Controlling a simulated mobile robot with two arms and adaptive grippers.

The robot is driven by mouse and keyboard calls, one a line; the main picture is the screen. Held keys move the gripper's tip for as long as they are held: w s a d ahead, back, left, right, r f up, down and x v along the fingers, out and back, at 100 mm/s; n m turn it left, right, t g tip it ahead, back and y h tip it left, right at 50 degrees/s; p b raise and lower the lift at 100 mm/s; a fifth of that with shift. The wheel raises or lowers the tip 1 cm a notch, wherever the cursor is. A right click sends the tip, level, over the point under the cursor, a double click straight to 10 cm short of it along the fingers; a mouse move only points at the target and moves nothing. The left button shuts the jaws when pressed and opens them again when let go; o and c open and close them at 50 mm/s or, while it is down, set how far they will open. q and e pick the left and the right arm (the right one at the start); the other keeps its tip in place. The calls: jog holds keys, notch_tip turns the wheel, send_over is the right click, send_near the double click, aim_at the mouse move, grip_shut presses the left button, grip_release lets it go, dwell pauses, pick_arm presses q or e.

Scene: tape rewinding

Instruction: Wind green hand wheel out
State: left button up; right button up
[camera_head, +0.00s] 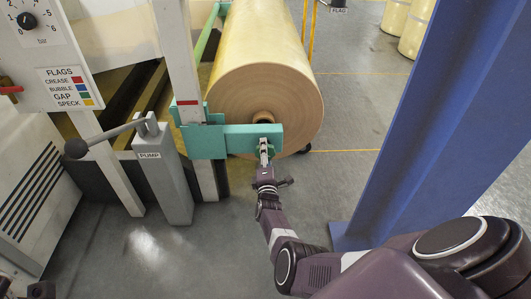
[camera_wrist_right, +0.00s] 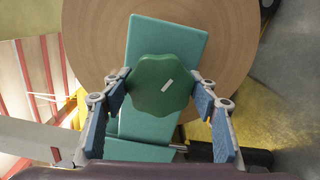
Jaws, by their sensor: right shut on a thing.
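The green hand wheel (camera_wrist_right: 160,92) is a dark green lobed knob with a small white mark on its face. It sits on a turquoise bracket (camera_wrist_right: 172,35) in front of the end of a large roll. My right gripper (camera_wrist_right: 160,80) has its blue-padded fingers on either side of the wheel, shut on it. In the head view, my right gripper (camera_head: 264,150) is at the right end of the turquoise bracket (camera_head: 210,143) and hides most of the wheel.
A large cream roll (camera_head: 262,65) lies behind the bracket. A grey pump post (camera_head: 165,175) with a black-knobbed lever (camera_head: 110,134) stands to the left. A blue column (camera_head: 420,130) rises to the right of my right arm. Grey floor (camera_head: 320,185) is open between them.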

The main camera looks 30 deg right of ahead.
dwell(0.4)
jog(key=o, duration=1.1)
jog(key=shift+o, duration=0.2)
